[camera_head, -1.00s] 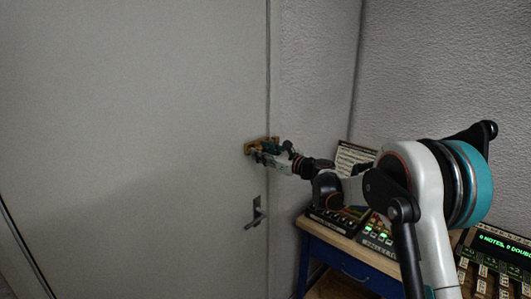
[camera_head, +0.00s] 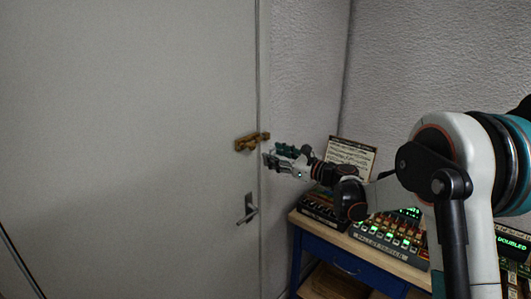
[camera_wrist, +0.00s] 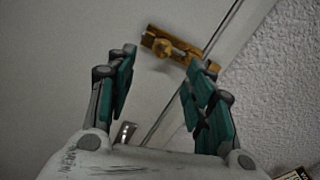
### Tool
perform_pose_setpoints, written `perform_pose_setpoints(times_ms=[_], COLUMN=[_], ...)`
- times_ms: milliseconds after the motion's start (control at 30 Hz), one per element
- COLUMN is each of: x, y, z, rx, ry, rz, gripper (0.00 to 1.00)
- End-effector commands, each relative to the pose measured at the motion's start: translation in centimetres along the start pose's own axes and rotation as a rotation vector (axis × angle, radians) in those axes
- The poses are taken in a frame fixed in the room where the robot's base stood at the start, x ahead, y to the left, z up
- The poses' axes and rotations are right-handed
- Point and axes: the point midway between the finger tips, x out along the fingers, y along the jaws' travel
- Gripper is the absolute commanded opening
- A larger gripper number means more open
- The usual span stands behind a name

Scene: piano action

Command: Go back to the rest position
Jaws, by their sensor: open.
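My gripper (camera_head: 272,156) is open and empty, apart from the door and just right of the brass bolt in the head view. In the wrist view, my gripper (camera_wrist: 165,78) has its two teal fingers spread, with nothing between them. The brass bolt (camera_head: 246,142) sits on the grey door (camera_head: 130,120) near its edge, and reaches toward the frame. The brass bolt (camera_wrist: 170,45) shows beyond the fingertips in the wrist view. A metal door handle (camera_head: 248,209) is below the bolt.
A wooden-topped blue desk (camera_head: 345,262) stands at the right under my arm. It bears a lit panel of keys (camera_head: 395,232), a dark device (camera_head: 322,207) and a propped sheet (camera_head: 351,157). A textured wall (camera_head: 430,60) is behind. Free space lies before the door.

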Motion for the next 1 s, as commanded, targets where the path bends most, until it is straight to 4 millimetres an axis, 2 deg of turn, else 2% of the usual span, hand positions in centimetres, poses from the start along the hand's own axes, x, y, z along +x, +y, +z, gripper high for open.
perform_pose_setpoints(times_ms=[100, 200, 633, 767, 1000], x=[-1.2, -1.7, -2.1, -3.4, -8.2], y=[-0.1, 0.0, 0.4, 2.0, 6.8], z=[0.0, 0.0, 0.2, 0.7, 1.2], rx=[0.000, 0.000, -0.031, -0.153, -0.517], ry=[0.000, 0.000, 0.016, 0.080, 0.263], rz=[-0.001, 0.000, 0.005, 0.025, 0.114], gripper=[0.48, 0.48, 0.48, 0.48, 0.48])
